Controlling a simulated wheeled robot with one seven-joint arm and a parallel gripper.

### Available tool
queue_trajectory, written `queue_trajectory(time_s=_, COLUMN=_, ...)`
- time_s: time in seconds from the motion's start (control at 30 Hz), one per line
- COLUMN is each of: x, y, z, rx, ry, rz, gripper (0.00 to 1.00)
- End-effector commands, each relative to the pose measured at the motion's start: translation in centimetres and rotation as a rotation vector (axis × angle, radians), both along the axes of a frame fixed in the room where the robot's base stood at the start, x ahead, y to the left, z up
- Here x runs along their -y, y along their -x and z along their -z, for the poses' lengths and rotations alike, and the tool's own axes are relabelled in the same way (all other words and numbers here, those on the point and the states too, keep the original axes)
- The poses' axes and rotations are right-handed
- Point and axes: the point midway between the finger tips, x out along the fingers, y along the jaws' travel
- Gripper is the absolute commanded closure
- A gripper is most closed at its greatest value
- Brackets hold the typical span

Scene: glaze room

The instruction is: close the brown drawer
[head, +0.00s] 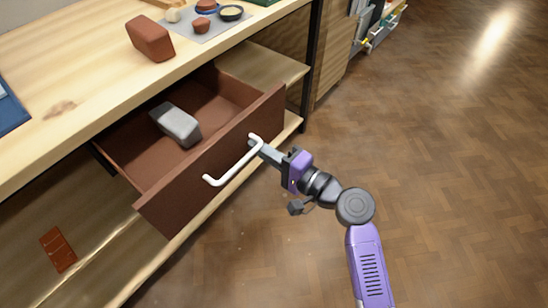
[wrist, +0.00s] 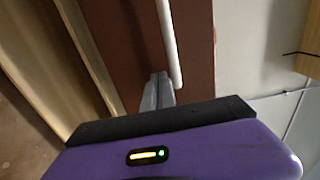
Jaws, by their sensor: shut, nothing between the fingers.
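The brown drawer (head: 216,160) stands pulled out under the wooden worktop in the head view. It has a white bar handle (head: 236,163) on its front. A grey block (head: 176,124) lies inside it. My gripper (head: 256,146) is shut and empty, with its fingertips at the drawer front near the far end of the handle. In the wrist view, the fingertips (wrist: 160,80) are together beside the white handle (wrist: 169,45), against or very near the brown front (wrist: 190,60). I cannot tell whether they touch it.
The worktop (head: 75,75) carries a reddish-brown block (head: 150,39), a grey mat (head: 190,36) with small bowls, and a blue item (head: 10,108) at the left. A reddish-brown tile (head: 58,249) lies on the lower shelf. A dark post (head: 312,65) stands beyond the drawer. The floor (head: 450,140) at the right is clear.

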Motion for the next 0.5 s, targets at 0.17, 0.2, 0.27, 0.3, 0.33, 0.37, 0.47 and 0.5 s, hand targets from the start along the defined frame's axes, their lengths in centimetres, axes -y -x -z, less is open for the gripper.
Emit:
queue_trajectory(time_s=0.17, x=-4.1, y=-3.0, z=0.2, rx=0.005, ry=0.0, rz=-0.006, gripper=1.0)
queue_trajectory(time_s=0.2, x=-5.0, y=-3.7, z=0.3, rx=0.004, ry=0.001, rz=-0.005, gripper=1.0)
queue_trajectory(time_s=0.27, x=-6.3, y=-4.8, z=0.3, rx=0.004, ry=0.001, rz=-0.005, gripper=1.0)
queue_trajectory(time_s=0.3, x=-7.2, y=-5.5, z=0.3, rx=0.005, ry=0.0, rz=-0.004, gripper=1.0)
queue_trajectory(time_s=0.33, x=-7.9, y=-5.9, z=0.4, rx=0.004, ry=0.0, rz=-0.006, gripper=1.0)
queue_trajectory(time_s=0.37, x=-8.5, y=-6.5, z=0.3, rx=0.005, ry=0.001, rz=-0.005, gripper=1.0)
queue_trajectory(time_s=0.47, x=-10.6, y=-8.1, z=0.3, rx=0.005, ry=0.0, rz=-0.004, gripper=1.0)
queue_trajectory(time_s=0.5, x=-11.4, y=-8.7, z=0.4, rx=0.004, ry=0.001, rz=-0.005, gripper=1.0)
